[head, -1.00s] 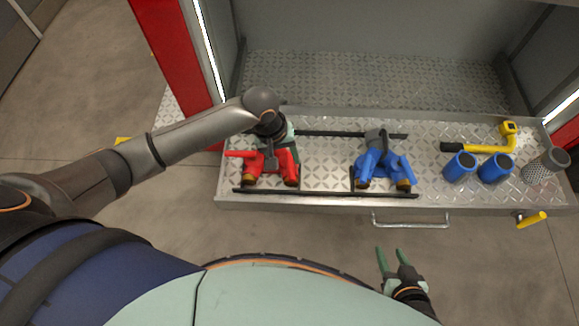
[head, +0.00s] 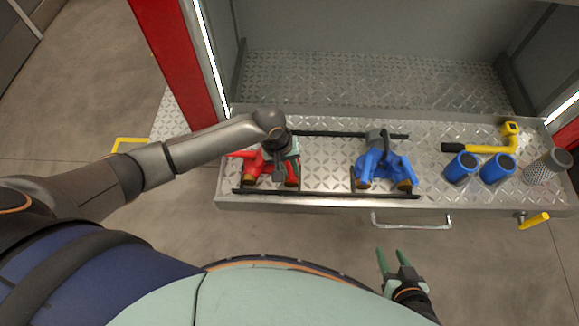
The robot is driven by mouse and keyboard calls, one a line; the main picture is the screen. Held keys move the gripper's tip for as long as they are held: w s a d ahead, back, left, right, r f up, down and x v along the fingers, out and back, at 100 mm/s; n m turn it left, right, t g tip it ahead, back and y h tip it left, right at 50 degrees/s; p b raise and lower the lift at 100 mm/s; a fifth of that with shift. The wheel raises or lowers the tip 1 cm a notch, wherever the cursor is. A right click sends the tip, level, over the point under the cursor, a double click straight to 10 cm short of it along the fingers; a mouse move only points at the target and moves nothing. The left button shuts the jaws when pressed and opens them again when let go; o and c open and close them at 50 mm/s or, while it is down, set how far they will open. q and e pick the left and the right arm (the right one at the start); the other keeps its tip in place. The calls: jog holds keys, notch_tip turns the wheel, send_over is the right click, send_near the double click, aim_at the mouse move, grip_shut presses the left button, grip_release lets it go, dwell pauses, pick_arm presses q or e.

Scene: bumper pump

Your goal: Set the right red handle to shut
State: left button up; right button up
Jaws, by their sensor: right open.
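The red fitting (head: 255,172) sits on the metal shelf at the left, with brass-coloured ends at its front. Its left red handle (head: 240,154) sticks out to the left. The right red handle is mostly hidden beneath my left gripper (head: 281,174), with red showing on either side of the fingers. My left gripper points down over the right side of the fitting. I cannot tell whether its fingers touch or grip the handle. My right gripper (head: 391,254) is open and empty, in front of the shelf, below its front handle.
A blue fitting (head: 374,168) stands on the shelf (head: 328,176) to the right. Further right are a yellow tool (head: 490,149), two blue cylinders (head: 461,168) and a grey mesh cylinder (head: 546,167). A red post (head: 178,65) rises close behind my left arm.

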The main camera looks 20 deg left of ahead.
pick_arm(q)
grip_shut()
dwell(0.9)
